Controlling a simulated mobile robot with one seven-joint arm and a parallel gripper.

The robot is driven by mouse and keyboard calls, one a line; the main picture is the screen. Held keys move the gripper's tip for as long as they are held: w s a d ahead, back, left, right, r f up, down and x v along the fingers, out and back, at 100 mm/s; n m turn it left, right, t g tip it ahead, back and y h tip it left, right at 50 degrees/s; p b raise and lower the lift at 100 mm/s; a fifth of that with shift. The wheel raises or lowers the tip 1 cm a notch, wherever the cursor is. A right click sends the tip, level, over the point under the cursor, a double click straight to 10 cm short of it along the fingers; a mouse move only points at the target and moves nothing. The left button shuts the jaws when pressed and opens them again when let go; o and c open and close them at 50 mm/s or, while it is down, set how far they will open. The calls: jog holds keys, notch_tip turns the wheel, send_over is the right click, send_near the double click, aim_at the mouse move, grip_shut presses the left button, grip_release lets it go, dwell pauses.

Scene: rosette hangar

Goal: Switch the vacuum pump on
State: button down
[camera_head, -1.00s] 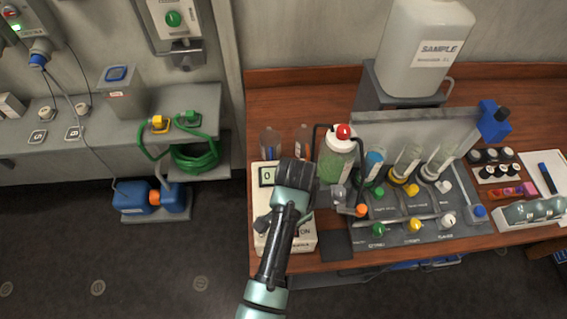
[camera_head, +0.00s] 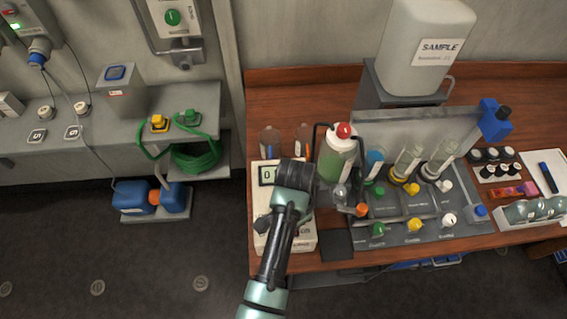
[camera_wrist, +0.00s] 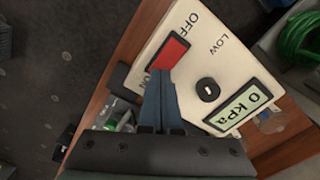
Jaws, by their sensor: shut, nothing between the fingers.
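The vacuum pump (camera_wrist: 228,68) is a cream box on the wooden bench, filling the upper middle of the wrist view; it also shows in the head view (camera_head: 303,241), partly behind my arm. Its display (camera_wrist: 243,106) reads 0 kPa. A black round knob (camera_wrist: 208,90) sits beside it, with LOW printed above. The red rocker switch (camera_wrist: 168,52) lies between the OFF and ON marks. My gripper (camera_wrist: 158,78) is shut and empty, its tips at the ON end of the switch. I cannot tell whether they touch it. The switch is hidden in the head view.
A green-filled bottle with a red cap (camera_head: 337,153) stands close to the right of the pump. A grey panel with coloured knobs (camera_head: 430,231) lies further right. A green hose (camera_head: 196,157) hangs on the grey bench at left.

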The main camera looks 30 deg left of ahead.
jog(key=shift+f+b, duration=0.35)
jog(key=shift+f, duration=0.2)
notch_tip(320, 180, up, 7)
jog(key=p, duration=0.7)
jog(key=shift+r, duration=0.1)
dwell(0.3)
dwell(0.4)
